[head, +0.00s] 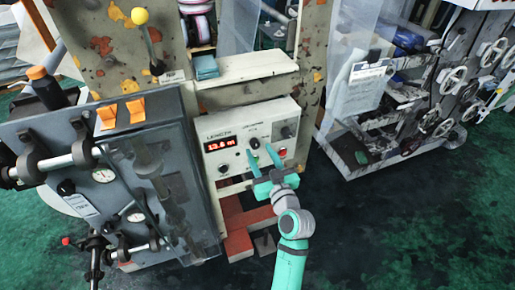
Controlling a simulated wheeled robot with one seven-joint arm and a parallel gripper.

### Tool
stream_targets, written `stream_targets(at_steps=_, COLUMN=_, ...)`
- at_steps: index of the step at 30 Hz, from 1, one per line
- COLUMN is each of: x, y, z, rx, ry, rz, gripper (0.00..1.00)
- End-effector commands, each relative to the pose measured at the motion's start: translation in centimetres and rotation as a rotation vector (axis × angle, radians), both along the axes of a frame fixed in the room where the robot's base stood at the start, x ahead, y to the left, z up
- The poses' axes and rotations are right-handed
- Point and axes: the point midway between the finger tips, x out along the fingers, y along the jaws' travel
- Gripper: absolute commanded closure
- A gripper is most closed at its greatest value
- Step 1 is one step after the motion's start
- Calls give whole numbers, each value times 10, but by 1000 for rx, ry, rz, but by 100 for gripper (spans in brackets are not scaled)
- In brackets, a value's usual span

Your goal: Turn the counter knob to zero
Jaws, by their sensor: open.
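The counter box (223,133) is a cream-coloured panel in the middle of the head view, with a lit red display (221,145) that seems to read "13.6 m". Its face carries small knobs, including a dark knob (254,143) right of the display and a dark one at the upper right (287,131). I cannot tell which one is the counter knob. My gripper (262,157) is teal, open and empty, just in front of the lower right of the panel. Its fingers hide part of the face, and I cannot tell whether they touch a knob.
A white shelf (245,68) with a small teal box (205,67) juts out above the panel. A grey machine (65,140) with gauges and levers stands close on the left. A wheeled rack (375,160) stands to the right. Dark green floor is clear at the lower right.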

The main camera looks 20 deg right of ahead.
Motion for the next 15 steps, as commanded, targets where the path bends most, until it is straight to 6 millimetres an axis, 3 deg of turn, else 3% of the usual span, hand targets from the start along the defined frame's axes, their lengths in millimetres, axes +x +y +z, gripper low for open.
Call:
stream_targets(at_steps=6, x=24, y=1, z=0, rx=0, ry=0, rz=1, gripper=56)
stream_targets(at_steps=15, x=30, y=1, z=0, rx=0, ry=0, rz=-1, gripper=56)
